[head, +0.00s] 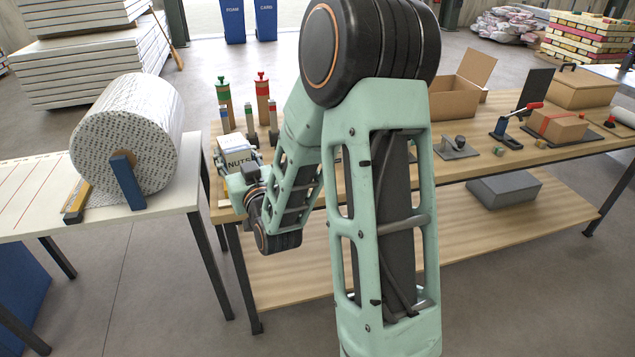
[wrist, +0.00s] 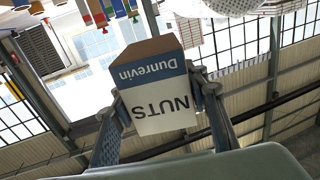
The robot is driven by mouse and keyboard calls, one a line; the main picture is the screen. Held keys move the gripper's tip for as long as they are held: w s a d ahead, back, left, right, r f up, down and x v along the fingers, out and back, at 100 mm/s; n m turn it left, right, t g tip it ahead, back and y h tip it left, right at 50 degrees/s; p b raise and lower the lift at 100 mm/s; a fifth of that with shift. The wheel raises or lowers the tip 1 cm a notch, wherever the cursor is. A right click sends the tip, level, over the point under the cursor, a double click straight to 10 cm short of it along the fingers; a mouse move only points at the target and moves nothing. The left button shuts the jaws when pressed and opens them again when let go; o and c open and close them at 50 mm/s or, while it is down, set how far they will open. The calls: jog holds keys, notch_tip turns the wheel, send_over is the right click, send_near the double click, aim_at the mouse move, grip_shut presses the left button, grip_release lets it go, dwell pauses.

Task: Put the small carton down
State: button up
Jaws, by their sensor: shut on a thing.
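The small carton (wrist: 158,100) is white with a blue band and brown top, lettered "NUTS" and "Dunrevin". In the wrist view it sits between the two fingers of my gripper (wrist: 160,110), which are shut on its sides. The lettering is upside down in that view. In the head view the carton (head: 238,158) shows at the left end of the wooden workbench (head: 470,165), with my gripper (head: 243,172) around it. My arm hides part of the bench there. I cannot tell whether the carton touches the bench top.
Several bottle-like posts with coloured tops (head: 262,95) stand just behind the carton. An open cardboard box (head: 455,98), a clamp tool (head: 505,130) and a taped box (head: 557,124) stand farther right. A large paper roll (head: 125,135) lies on the left table.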

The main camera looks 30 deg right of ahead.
jog(key=d+f+m+h+b, duration=0.1)
jog(key=d+f+b, duration=0.3)
jog(key=d+b, duration=0.3)
jog(key=d+f+m+h+b, duration=0.1)
jog(key=d+f+b, duration=0.3)
jog(key=d+b, duration=0.4)
jog(key=d+f+m+h+b, duration=0.1)
jog(key=d+f+h+b, duration=0.2)
jog(key=d+b, duration=0.5)
jog(key=d+f, duration=0.1)
jog(key=d, duration=0.4)
jog(key=shift+g, duration=0.4)
jog(key=shift+w+f, duration=0.15)
